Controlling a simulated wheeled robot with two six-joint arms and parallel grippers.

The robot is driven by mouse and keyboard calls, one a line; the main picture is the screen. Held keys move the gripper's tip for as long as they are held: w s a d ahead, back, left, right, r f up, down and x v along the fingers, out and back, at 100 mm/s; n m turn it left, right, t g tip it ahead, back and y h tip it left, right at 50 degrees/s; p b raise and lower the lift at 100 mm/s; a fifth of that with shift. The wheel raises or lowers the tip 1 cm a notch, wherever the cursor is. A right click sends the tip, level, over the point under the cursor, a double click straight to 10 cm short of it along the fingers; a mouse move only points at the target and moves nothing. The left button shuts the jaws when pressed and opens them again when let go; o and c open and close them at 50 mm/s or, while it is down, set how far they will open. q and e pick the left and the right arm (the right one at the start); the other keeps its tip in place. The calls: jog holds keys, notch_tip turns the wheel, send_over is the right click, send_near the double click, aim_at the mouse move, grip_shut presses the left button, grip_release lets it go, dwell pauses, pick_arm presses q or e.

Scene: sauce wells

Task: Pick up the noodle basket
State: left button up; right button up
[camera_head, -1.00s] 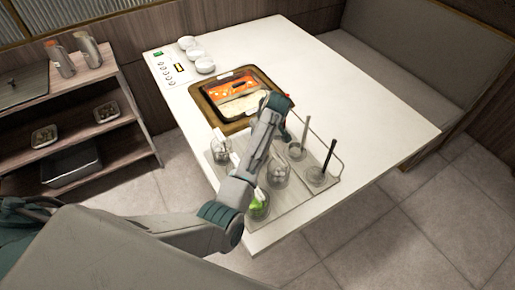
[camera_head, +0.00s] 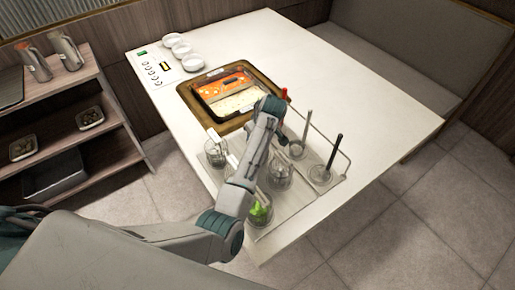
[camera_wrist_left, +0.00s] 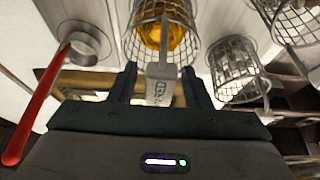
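A wire basket with yellow-orange contents (camera_wrist_left: 168,38), which look like noodles, is just ahead of my left gripper in the left wrist view. Its pale, labelled handle (camera_wrist_left: 162,85) runs back between the two fingers. My left gripper (camera_wrist_left: 162,84) is open around this handle, with a gap visible at the left finger. In the head view my left gripper (camera_head: 272,110) is above the tray at the pot's near right side, and my arm hides that basket. My right gripper is in neither view.
Other wire baskets (camera_wrist_left: 235,65) stand to the right; one with greens (camera_head: 260,212) is near the table edge. A divided pot (camera_head: 235,88) sits behind. The table's right side (camera_head: 380,110) is clear.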

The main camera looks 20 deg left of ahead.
pick_arm(q)
jog(key=c, duration=0.3)
jog(key=shift+a, duration=0.15)
grip_shut()
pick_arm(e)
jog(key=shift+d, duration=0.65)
